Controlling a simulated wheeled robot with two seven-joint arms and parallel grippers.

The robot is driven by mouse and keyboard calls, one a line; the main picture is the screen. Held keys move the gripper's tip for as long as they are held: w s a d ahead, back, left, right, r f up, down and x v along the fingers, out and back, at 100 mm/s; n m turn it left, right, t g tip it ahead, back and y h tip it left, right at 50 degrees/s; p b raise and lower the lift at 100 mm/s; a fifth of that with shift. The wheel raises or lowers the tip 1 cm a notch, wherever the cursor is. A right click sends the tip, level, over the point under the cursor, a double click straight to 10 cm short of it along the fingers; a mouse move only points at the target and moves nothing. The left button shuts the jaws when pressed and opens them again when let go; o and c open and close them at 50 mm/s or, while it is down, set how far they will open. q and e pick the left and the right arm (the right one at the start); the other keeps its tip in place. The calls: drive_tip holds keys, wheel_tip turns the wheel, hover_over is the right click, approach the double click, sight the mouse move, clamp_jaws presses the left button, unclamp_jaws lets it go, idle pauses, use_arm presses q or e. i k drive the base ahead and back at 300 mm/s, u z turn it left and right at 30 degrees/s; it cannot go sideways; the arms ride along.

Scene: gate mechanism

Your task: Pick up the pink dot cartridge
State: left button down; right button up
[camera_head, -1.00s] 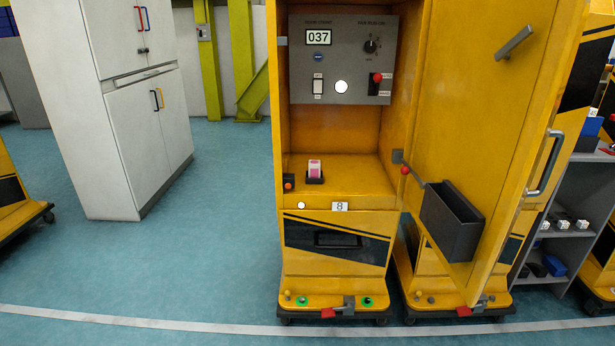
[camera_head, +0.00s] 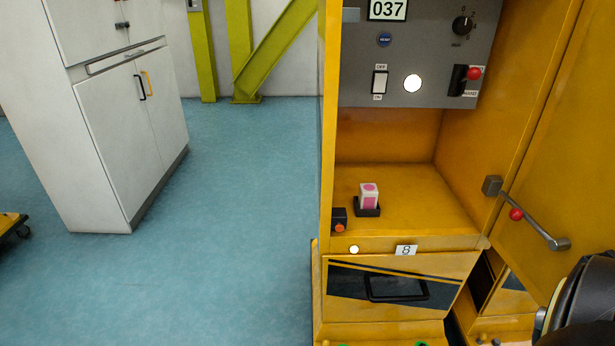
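The pink dot cartridge (camera_head: 369,196) is a small white and pink block with a pink dot on top. It stands upright in a black holder (camera_head: 368,211) on the shelf of the open yellow cabinet (camera_head: 420,192). A dark rounded part, which looks like one of my arm links, shows at the bottom right corner. Neither gripper's fingers are in view.
A small black box with an orange button (camera_head: 339,222) sits left of the holder. A grey panel (camera_head: 415,60) hangs above the shelf. The open door's lever with a red knob (camera_head: 517,214) juts out at right. A white cabinet (camera_head: 130,130) stands at left, with clear floor between.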

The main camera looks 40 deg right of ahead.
sight(368, 192)
drive_tip(key=z, duration=0.55)
drive_tip(key=i, duration=1.2)
drive_tip(key=z, duration=1.25)
drive_tip(key=i, duration=0.25)
drive_tip(key=z, duration=0.15)
